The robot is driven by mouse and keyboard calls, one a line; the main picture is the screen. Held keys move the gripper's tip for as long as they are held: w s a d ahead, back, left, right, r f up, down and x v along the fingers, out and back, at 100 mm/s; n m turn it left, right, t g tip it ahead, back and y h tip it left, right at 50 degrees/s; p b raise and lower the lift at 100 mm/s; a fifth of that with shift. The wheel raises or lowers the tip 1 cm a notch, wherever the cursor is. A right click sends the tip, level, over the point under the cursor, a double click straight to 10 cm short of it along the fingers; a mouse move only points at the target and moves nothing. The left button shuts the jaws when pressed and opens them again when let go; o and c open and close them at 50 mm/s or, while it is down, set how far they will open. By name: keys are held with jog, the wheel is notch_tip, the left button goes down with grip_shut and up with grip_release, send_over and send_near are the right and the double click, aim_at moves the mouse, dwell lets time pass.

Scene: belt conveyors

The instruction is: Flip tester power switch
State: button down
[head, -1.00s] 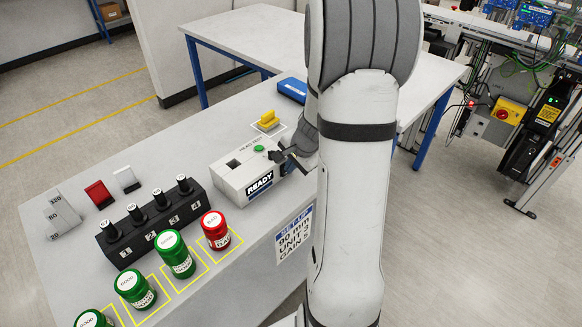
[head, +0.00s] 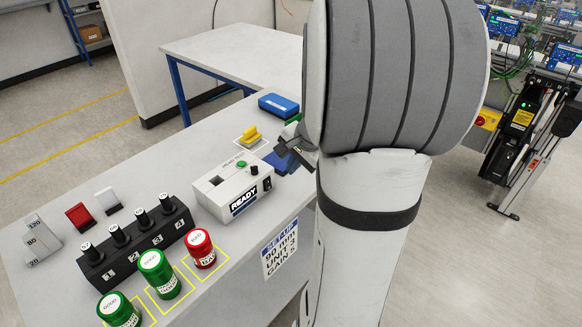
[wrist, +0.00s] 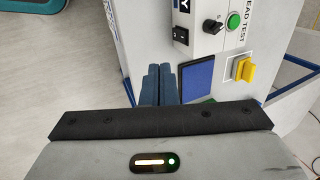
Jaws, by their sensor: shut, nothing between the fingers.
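The tester is a white box (head: 213,196) on the grey bench, with a dark display reading READY (head: 243,202) and a green button on top. In the wrist view its face shows a black rocker switch (wrist: 181,35), a black knob (wrist: 212,27) and a green button (wrist: 234,20). I cannot tell which way the rocker is tipped. My gripper (head: 291,150) is to the right of the tester, apart from it. In the wrist view my gripper (wrist: 160,85) has its fingers together and empty, below the rocker.
A yellow block (head: 250,135) and a blue case (head: 278,105) stand behind. Green canisters and a red canister (head: 201,249) stand on marked squares at the front, near a black numbered rack (head: 137,246).

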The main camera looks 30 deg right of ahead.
jog(key=b, duration=0.1)
jog(key=f+b, duration=0.1)
jog(key=b, duration=0.1)
jog(key=shift+s+d+f+g, duration=0.1)
jog(key=shift+d+f+g, duration=0.2)
jog(key=shift+g, duration=0.1)
jog(key=shift+r, duration=0.1)
